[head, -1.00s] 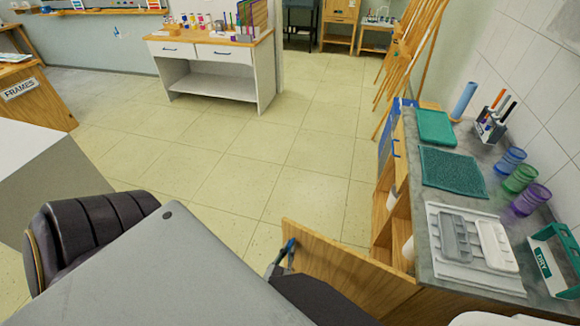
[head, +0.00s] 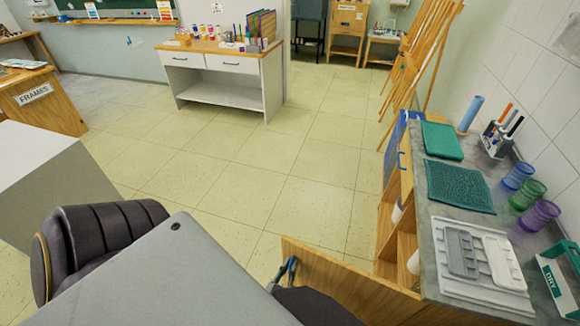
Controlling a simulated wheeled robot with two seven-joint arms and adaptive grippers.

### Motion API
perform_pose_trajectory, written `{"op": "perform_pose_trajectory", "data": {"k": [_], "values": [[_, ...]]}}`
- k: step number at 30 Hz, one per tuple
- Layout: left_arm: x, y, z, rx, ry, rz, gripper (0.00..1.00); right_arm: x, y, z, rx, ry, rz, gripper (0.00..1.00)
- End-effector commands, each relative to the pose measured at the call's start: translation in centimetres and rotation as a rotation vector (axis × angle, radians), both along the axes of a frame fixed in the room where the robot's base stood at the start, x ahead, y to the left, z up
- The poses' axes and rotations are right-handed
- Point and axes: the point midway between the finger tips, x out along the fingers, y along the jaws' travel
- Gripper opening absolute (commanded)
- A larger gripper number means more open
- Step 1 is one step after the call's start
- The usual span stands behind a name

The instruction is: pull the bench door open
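The bench door (head: 335,286) is a light wooden panel at bottom centre. It stands swung out from the front of the grey-topped bench (head: 432,262), and shelf compartments (head: 395,232) show behind it. My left gripper (head: 286,268) is at the door's free end, on the near side of the panel. Its two fingers look a little apart, with nothing seen between them. I cannot tell whether they touch the wood. The lower part of the door is hidden by my dark arm and the frame edge. My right gripper is not in view.
On the bench top are a paint tray (head: 478,262), a teal mat (head: 460,187), several coloured cups (head: 527,193) and a green DRY holder (head: 556,278). An easel (head: 412,70) stands beyond the bench.

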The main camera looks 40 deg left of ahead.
Motion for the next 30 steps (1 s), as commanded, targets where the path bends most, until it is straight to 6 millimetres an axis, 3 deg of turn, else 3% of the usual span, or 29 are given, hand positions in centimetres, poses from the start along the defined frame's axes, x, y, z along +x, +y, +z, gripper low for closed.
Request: {"op": "perform_pose_trajectory", "data": {"k": [3,9,17,30], "values": [[0.5,-0.1,0.7,0.003,-0.018,-0.001,0.31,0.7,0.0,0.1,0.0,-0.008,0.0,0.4],[0.3,-0.1,0.4,0.001,-0.011,-0.001,0.31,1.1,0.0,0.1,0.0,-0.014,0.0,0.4],[-0.2,-0.2,0.2,0.0,-0.006,-0.001,0.31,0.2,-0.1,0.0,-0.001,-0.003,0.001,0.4],[-3.9,-1.6,0.1,-0.003,-0.003,-0.002,0.31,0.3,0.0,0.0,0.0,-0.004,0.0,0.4]]}}
